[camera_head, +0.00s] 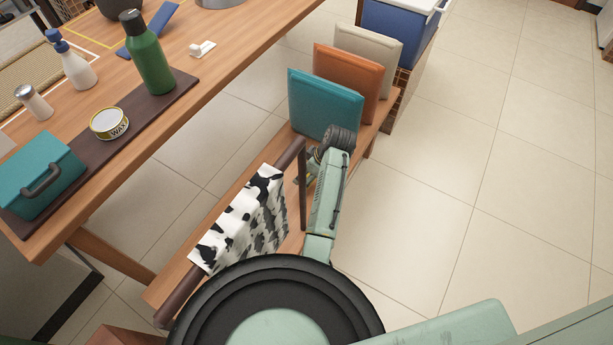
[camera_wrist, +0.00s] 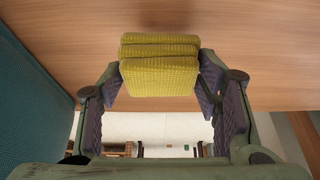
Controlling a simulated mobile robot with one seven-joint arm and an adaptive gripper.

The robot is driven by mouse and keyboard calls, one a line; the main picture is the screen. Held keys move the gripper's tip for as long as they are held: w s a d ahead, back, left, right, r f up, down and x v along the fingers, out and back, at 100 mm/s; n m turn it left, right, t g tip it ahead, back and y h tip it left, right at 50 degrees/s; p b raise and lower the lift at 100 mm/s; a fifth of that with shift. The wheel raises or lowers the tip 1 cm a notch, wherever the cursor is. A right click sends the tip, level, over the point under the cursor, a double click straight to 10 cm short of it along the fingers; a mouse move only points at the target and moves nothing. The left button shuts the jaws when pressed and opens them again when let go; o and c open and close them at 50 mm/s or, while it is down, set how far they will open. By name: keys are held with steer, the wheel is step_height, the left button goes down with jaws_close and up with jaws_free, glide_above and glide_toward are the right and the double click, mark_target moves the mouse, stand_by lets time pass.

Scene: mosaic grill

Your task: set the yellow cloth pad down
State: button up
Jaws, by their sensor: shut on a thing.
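The yellow cloth pad (camera_wrist: 160,65) shows in the wrist view as a stack of folded, ribbed layers. My gripper (camera_wrist: 158,92) is shut on it, with a dark padded finger at each side. Behind the pad is the wooden surface of the bench (camera_wrist: 60,35); I cannot tell whether the pad touches it. In the head view my gripper (camera_head: 312,172) is low over the bench (camera_head: 220,205), between the teal cushion and the cow-print cloth. The pad is hidden there by my arm.
A teal cushion (camera_head: 322,105), an orange one (camera_head: 348,80) and a cream one (camera_head: 372,55) stand on the bench's far end. A cow-print cloth (camera_head: 245,225) hangs over a rail nearby. The table (camera_head: 185,45) at left holds bottles, a wax tin and a teal box.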

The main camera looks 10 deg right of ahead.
steer(key=shift+f, duration=1.65)
steer(key=shift+f, duration=0.15)
steer(key=o, duration=1.1)
steer(key=shift+o, duration=0.2)
steer(key=b+v, duration=0.2)
steer(key=v, duration=1)
steer(key=shift+w, duration=0.1)
